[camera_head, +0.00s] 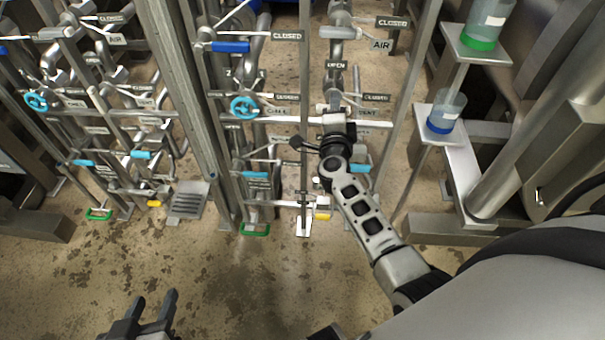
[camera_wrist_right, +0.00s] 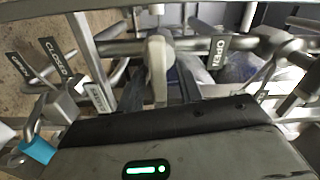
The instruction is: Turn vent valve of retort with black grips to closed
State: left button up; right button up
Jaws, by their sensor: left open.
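A pipe stand with small labels stands at the centre of the head view. A VENT label (camera_head: 374,124) hangs there, beside my right gripper (camera_head: 334,113), which reaches into the pipes. In the right wrist view a pale grey lever handle (camera_wrist_right: 157,62) stands between the dark fingers of my right gripper (camera_wrist_right: 160,92). I cannot tell whether the fingers press on it. My left gripper (camera_head: 148,312) is open and empty over the floor. Black grips cannot be made out.
Another pipe stand with a blue wheel (camera_head: 36,102) is at the left. A blue wheel (camera_head: 243,107) and a blue lever (camera_head: 230,47) sit left of my right gripper. Bottles (camera_head: 446,110) stand on brackets at the right. The front floor is clear.

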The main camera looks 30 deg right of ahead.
jog(key=n, duration=0.3)
jog(key=shift+r+p, duration=0.25)
jog(key=shift+p, duration=0.1)
jog(key=n, duration=0.4)
jog(key=shift+w+n, duration=0.1)
jog(key=shift+n, duration=0.3)
jog(key=n, duration=0.2)
jog(key=shift+a+n, duration=0.15)
jog(key=shift+n, duration=0.25)
jog(key=shift+w+n+b, duration=0.1)
jog(key=shift+n+b, duration=0.55)
jog(key=shift+n, duration=0.55)
jog(key=shift+a+n+b, duration=0.15)
jog(key=shift+n+b, duration=0.8)
jog(key=shift+n, duration=0.15)
jog(key=shift+s+a+r+n, duration=0.15)
jog(key=shift+s+a+n, duration=0.15)
jog(key=shift+s+n, duration=0.1)
jog(key=p+v, duration=0.3)
jog(key=v, duration=1.2)
jog(key=s+a+r+n+t+y+p, duration=0.2)
jog(key=a+r+n+t+y+p, duration=0.35)
jog(key=a+y, duration=0.4)
jog(key=s+a+f+n+g+y+p, duration=0.3)
jog(key=s+g, duration=0.3)
jog(key=g, duration=0.2)
jog(key=shift+s+a+n+y+p, duration=0.25)
jog(key=shift+n+y+p, duration=0.1)
jog(key=shift+y+p, duration=0.2)
